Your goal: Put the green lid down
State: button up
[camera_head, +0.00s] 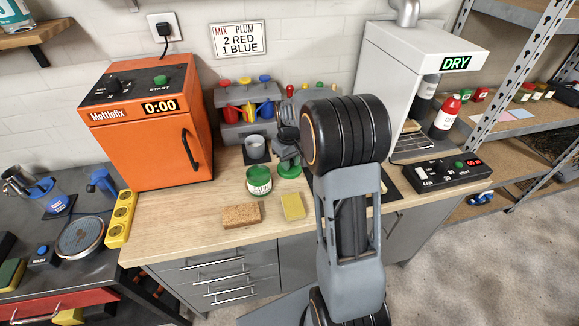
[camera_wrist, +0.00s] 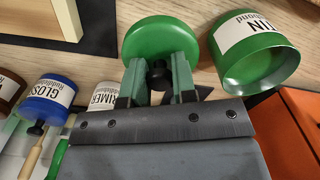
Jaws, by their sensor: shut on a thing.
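The green lid (camera_wrist: 160,35) is a round disc with a small black knob. My gripper (camera_wrist: 158,82) is shut on that knob, and the lid also shows in the head view (camera_head: 290,171) below the fingers. In the head view my gripper (camera_head: 287,152) is over the back of the wooden counter, just right of a green can. The green can (camera_head: 259,182) stands upright with a white label; it also shows in the wrist view (camera_wrist: 262,58), apart from the lid. I cannot tell whether the lid touches the counter.
A grey cup (camera_head: 255,148) stands behind the can. A brown sponge (camera_head: 241,215) and a yellow sponge (camera_head: 293,206) lie in front. The orange mixer (camera_head: 150,140) is left, the white dryer (camera_head: 400,65) right. The wrist view shows a blue can (camera_wrist: 45,98) and a primer can (camera_wrist: 100,98).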

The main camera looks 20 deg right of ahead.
jog(key=shift+w+d+f, duration=0.3)
jog(key=shift+w+f, duration=0.3)
jog(key=shift+f, duration=0.25)
jog(key=shift+w+d+f, duration=0.25)
jog(key=shift+w+f, duration=0.35)
jog(key=shift+f, duration=0.2)
jog(key=shift+f+p, duration=0.3)
jog(key=shift+f, duration=1.1)
jog(key=shift+f, duration=0.15)
jog(key=o, duration=0.9)
notch_tip(320, 180, up, 12)
jog(key=shift+f+b, duration=0.25)
jog(key=shift+b, duration=0.1)
jog(key=s+a+r+t, duration=0.1)
jog(key=s+a, duration=0.2)
jog(key=s, duration=0.4)
jog(key=s+a+r+m+t, duration=0.1)
jog(key=s+a+r, duration=0.1)
jog(key=s+a, duration=0.2)
jog(key=s+a+r+m+t, duration=0.1)
jog(key=s+a+t, duration=0.1)
jog(key=s, duration=0.9)
jog(key=shift+a+r, duration=0.3)
jog(key=shift+a, duration=0.55)
